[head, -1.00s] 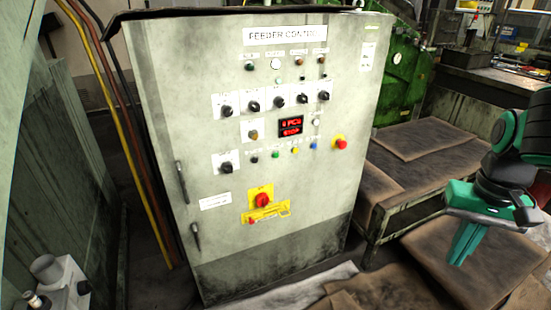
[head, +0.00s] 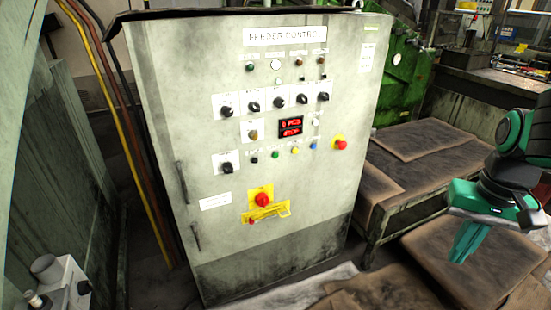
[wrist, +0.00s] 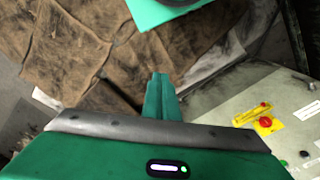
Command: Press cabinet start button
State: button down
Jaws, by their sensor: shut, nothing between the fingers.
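The control cabinet (head: 300,230) stands upright in the middle of the head view, labelled as a feeder control. A row of small buttons sits under the red display (head: 290,126): black, a green button (head: 276,155), yellow and blue.
A low green-framed table (head: 420,205) covered in brown sheets stands right of the cabinet. Brown sheets (head: 450,255) also lie on the floor below my gripper. A grey machine part (head: 60,280) is at lower left. Yellow and red pipes (head: 140,180) run along the cabinet's left.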

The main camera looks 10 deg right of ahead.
aim_at(276, 155)
jog(key=w+a+f+t+h, duration=0.1)
jog(key=w+a+f+t, duration=0.1)
jog(key=w, duration=0.9)
jog(key=w+a+f+t+h, duration=0.1)
jog(key=w+a+t, duration=0.15)
jog(key=w, duration=0.95)
jog(key=w+a+f+t+y, duration=0.1)
jog(key=w+a+f+t, duration=0.1)
jog(key=w+a, duration=0.6)
jog(key=w+a+f+n+t+y, duration=0.1)
jog(key=w+a+f+t+y, duration=0.1)
jog(key=w+a, duration=0.6)
jog(key=a, duration=0.4)
jog(key=shift+w+a+f+y, duration=0.15)
jog(key=shift+w+f+y, duration=0.15)
jog(key=shift+w+f, duration=0.1)
jog(key=shift+w+a, duration=0.4)
jog(key=shift+w, duration=1)
jog(key=shift+w+a, duration=0.4)
jog(key=shift+w, duration=1.05)
jog(key=shift+w+a, duration=0.4)
jog(key=shift+w, duration=1)
jog(key=shift+w, duration=0.1)
jog(key=shift+w+a, duration=0.1)
jog(key=shift+w, duration=0.15)
